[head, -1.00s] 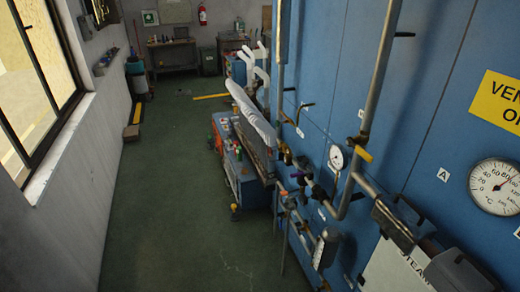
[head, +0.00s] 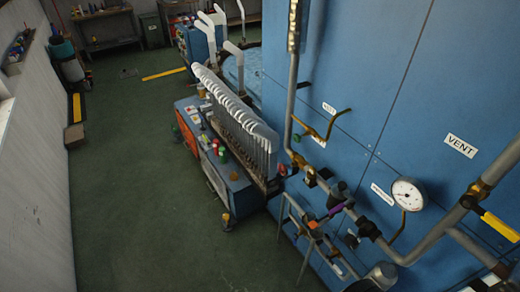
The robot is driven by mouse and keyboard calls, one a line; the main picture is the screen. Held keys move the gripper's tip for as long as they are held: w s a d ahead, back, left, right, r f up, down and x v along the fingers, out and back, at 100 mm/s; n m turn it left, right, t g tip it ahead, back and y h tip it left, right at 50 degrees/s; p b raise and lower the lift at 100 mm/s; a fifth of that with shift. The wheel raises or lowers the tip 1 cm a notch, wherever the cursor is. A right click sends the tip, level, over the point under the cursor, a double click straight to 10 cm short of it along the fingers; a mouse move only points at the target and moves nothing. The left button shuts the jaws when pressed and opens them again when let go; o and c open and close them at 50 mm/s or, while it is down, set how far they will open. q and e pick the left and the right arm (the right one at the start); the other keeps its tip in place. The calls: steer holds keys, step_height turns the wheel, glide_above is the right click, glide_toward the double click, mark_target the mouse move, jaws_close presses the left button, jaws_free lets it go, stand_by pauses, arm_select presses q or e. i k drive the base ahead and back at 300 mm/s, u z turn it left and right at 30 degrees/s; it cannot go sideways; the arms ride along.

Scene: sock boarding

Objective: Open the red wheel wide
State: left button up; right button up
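No red wheel can be made out for certain in the head view. A small red spot (head: 282,170) shows near the lower end of the vertical grey pipe (head: 291,105), too small to identify. The pipework on the blue wall panel (head: 370,85) carries a yellow-handled valve (head: 498,226), a purple-handled valve (head: 336,211) and a white pressure gauge (head: 407,193). A brass-coloured lever (head: 322,126) sits higher on the panel. Neither of my grippers is in view.
A blue cart (head: 237,190) with a rack of upright white boards (head: 235,105) stands against the panel. A small metal frame (head: 310,240) stands under the pipes. A bench (head: 105,25) is at the back.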

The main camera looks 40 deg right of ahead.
mark_target(283, 170)
steer(key=i, duration=3.5)
steer(key=z, duration=3.3)
